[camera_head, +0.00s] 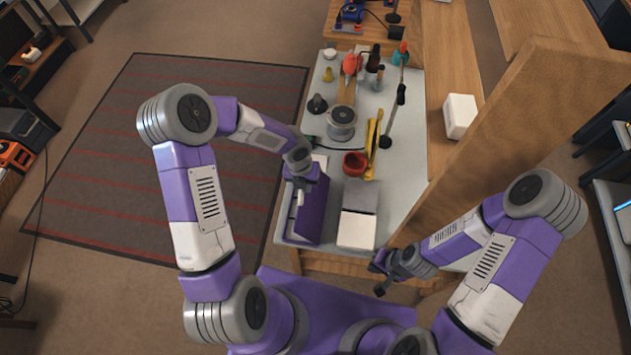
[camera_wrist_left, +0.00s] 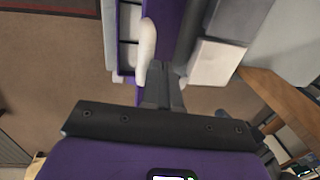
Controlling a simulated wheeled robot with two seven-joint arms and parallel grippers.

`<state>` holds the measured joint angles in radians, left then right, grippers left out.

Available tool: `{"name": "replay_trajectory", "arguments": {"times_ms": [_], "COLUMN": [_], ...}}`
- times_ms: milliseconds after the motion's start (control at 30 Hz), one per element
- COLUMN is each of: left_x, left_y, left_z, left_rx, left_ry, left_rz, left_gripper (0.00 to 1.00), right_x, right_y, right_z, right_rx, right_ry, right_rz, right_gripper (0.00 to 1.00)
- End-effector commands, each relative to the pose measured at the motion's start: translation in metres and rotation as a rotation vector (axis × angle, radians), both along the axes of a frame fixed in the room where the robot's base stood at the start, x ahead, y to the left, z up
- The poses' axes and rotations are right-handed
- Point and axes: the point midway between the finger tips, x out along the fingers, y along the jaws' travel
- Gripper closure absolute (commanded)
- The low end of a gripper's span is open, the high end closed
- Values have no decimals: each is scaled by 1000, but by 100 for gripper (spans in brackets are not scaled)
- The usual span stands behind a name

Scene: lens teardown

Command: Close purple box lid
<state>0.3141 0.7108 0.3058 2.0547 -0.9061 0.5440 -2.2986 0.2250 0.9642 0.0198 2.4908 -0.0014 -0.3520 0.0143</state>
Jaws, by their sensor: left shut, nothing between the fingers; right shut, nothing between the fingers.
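The purple box (camera_head: 312,215) stands at the near left corner of the grey worktop. Its lid is open, with a purple panel standing up on the right side of a light compartmented interior. In the left wrist view the purple box (camera_wrist_left: 126,62) shows pale compartments at the upper left, beside the purple panel. My left gripper (camera_head: 300,195) is shut and empty, over the box beside the raised panel; its dark fingers (camera_wrist_left: 160,85) show in the left wrist view. Whether they touch the panel is unclear. My right gripper (camera_head: 380,282) is shut and empty, low near the worktop's front edge.
A grey and white box (camera_head: 357,228) stands close to the right of the purple box. A red bowl (camera_head: 355,163), a metal spool (camera_head: 341,123), yellow tools (camera_head: 373,140) and bottles lie farther back. A wooden panel (camera_head: 500,150) rises at right.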

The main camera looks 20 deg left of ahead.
Motion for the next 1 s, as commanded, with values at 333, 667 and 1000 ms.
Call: {"name": "replay_trajectory", "arguments": {"times_ms": [333, 667, 1000], "left_x": [-8, -12, -14], "left_y": [52, 90, 109], "left_z": [-29, -70, -104], "left_rx": [7, 8, 9], "left_ry": [6, 4, 4], "left_rz": [1, 0, -1], "left_gripper": [100, 100, 100], "right_x": [0, 0, 0], "right_y": [0, 0, 0], "right_z": [12, 4, -8], "right_rx": [0, 0, 0], "right_ry": [0, 0, 0], "right_rz": [0, 0, 0], "right_gripper": [100, 100, 100]}}
